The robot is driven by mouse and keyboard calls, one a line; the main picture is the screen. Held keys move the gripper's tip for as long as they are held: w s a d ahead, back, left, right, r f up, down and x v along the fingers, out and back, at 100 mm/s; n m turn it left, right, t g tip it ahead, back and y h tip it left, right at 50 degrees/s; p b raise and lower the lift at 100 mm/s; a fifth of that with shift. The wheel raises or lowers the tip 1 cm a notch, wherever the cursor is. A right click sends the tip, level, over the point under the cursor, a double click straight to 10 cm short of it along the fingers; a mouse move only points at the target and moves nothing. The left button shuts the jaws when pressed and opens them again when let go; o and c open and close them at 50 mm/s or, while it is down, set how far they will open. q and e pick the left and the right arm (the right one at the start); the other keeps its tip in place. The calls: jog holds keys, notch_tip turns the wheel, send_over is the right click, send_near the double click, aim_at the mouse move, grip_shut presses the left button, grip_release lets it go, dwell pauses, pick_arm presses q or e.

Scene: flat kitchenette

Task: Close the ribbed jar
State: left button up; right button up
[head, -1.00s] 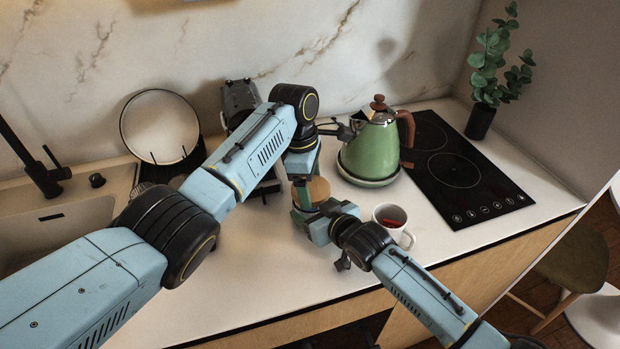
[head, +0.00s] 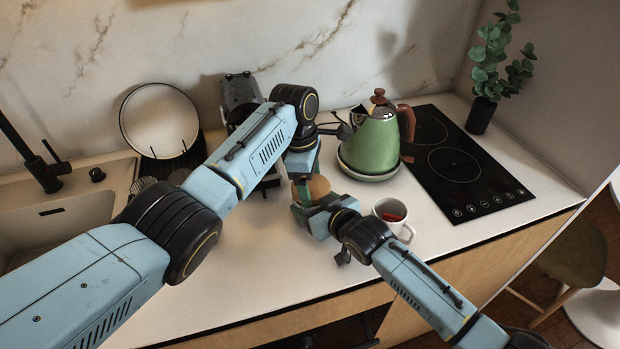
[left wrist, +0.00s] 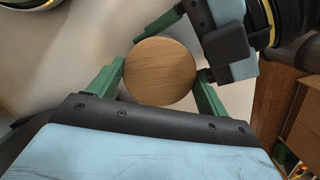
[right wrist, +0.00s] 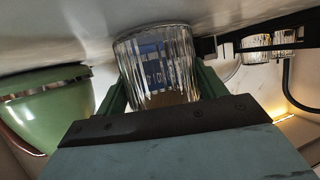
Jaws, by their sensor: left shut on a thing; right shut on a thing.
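The ribbed jar is clear glass (right wrist: 155,60) and stands between the fingers of my right gripper (right wrist: 160,85), which is shut on it. Printed blue shows through the glass. A round wooden lid (left wrist: 160,72) lies between the fingers of my left gripper (left wrist: 162,82), which is shut on it. In the head view the lid (head: 318,186) is over the right gripper's fingers, partly behind my left arm. In the left wrist view the right gripper reaches in from the upper right, beneath the lid. Whether the lid is seated on the rim or just above it is hidden.
A green kettle (head: 372,148) on its base stands right behind the grippers. A white mug (head: 392,218) with something red inside is close beside my right gripper. A black cooktop (head: 455,165) lies at right, a sink (head: 60,225) at left. The front counter is clear.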

pick_arm(q)
jog(key=shift+f, duration=0.3)
jog(key=o, duration=1)
jog(key=shift+c, duration=0.2)
notch_tip(320, 180, up, 12)
jog(key=a, duration=0.1)
jog(key=shift+w+a, duration=0.15)
jog(key=shift+a, duration=0.25)
pick_arm(e)
jog(key=o, duration=1.5)
pick_arm(q)
jog(key=shift+f, duration=0.1)
